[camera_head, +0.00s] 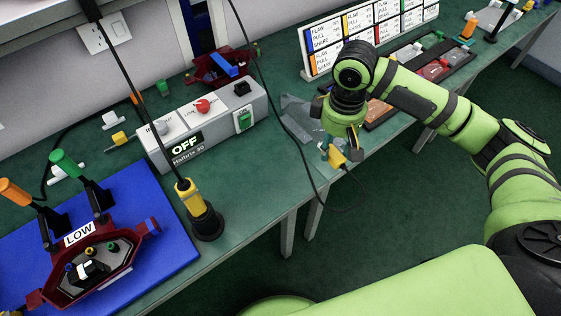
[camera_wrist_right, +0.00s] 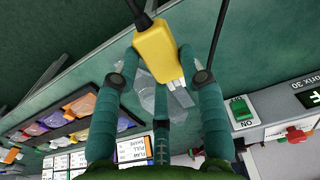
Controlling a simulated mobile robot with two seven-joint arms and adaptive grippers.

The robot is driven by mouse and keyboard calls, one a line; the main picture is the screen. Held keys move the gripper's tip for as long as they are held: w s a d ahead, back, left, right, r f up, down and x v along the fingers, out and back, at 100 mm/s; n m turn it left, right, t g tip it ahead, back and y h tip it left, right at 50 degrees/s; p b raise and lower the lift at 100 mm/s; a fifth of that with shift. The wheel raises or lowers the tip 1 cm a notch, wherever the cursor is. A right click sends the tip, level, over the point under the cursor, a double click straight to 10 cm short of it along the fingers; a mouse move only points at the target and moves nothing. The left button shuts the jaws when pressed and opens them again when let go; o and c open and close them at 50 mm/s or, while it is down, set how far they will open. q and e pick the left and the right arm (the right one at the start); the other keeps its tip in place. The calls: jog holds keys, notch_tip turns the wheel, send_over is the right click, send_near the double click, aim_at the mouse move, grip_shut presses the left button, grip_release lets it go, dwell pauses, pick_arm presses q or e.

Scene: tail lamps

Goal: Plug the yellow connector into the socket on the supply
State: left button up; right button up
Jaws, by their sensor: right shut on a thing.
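My left gripper is not in view.
A red lamp housing (camera_head: 72,272) lies on a blue mat (camera_head: 165,255). A label board (camera_head: 345,45) and parts trays (camera_head: 435,70) are behind my right arm.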

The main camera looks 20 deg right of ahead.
send_over(284, 169)
notch_tip(284, 169, down, 7)
jog(key=shift+r+p, duration=0.1)
jog(key=shift+p, duration=0.3)
jog(key=shift+w+a+f, duration=0.1)
jog(key=shift+f, duration=0.25)
notch_tip(284, 169, down, 3)
jog(key=shift+r+p, duration=0.2)
jog(key=shift+p, duration=0.75)
jog(key=shift+f, duration=0.25)
jog(key=shift+f, duration=0.2)
jog(key=o, duration=1.1)
